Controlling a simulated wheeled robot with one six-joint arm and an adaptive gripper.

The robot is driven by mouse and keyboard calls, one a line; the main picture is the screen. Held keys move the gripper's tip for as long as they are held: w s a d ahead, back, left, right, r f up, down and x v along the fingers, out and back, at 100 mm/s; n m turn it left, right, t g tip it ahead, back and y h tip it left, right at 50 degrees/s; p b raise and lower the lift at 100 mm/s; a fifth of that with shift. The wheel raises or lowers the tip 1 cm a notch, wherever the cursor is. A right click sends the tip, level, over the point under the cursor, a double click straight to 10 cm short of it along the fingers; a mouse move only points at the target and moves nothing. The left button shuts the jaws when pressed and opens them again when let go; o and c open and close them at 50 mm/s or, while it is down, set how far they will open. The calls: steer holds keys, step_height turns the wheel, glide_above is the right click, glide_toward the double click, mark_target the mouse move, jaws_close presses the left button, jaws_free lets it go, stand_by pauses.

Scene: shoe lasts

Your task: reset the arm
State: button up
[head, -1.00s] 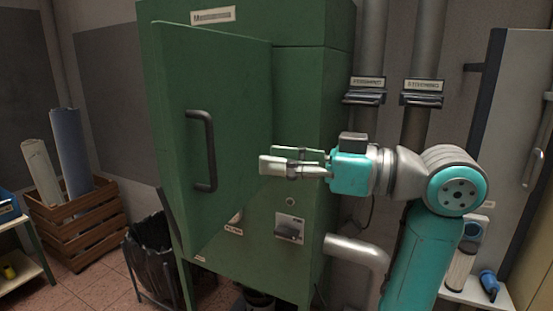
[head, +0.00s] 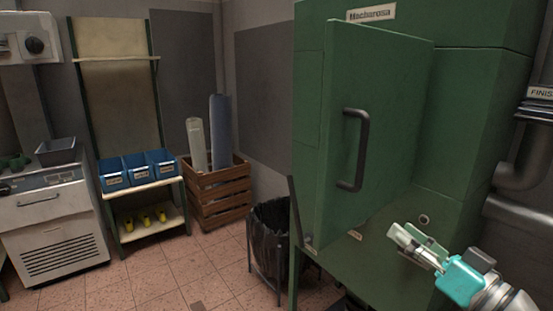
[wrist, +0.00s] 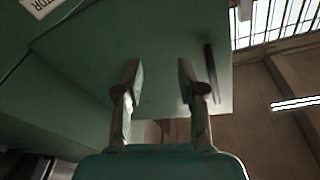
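My gripper (head: 418,243) shows at the lower right in the head view, in front of the green cabinet (head: 462,200) and to the right of its open door (head: 395,130). In the wrist view my gripper (wrist: 158,75) has its two fingers apart with nothing between them. The green door (wrist: 80,50) fills much of the wrist view behind the fingers, its dark handle (wrist: 211,75) beside the right finger. I cannot tell whether the fingers touch the door.
A black-lined bin (head: 270,235) stands left of the cabinet. Further left are a wooden crate (head: 220,195) with rolls, a shelf with blue bins (head: 137,168) and a white machine (head: 52,225). The tiled floor (head: 150,270) between them is clear. A pipe (head: 515,215) is at the right.

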steer(key=s+a+f+m+h, duration=0.1)
steer(key=s+f+m+h, duration=0.4)
steer(key=f, duration=0.9)
steer(key=s+f+m+h, duration=0.2)
steer(key=s+f+h, duration=0.3)
steer(key=f, duration=0.9)
steer(key=s+a+f+n+g, duration=0.1)
steer(key=s+f+n, duration=0.1)
steer(key=s, duration=1.3)
steer(key=s+a+f+n+g, duration=0.1)
steer(key=s+a+f+n, duration=0.1)
steer(key=s, duration=1.2)
step_height(320, 180, down, 2)
steer(key=shift+s+f+n, duration=0.2)
steer(key=shift+s+n, duration=0.2)
steer(key=shift+n, duration=0.3)
steer(key=shift+w+a, duration=0.1)
steer(key=shift+a, duration=0.05)
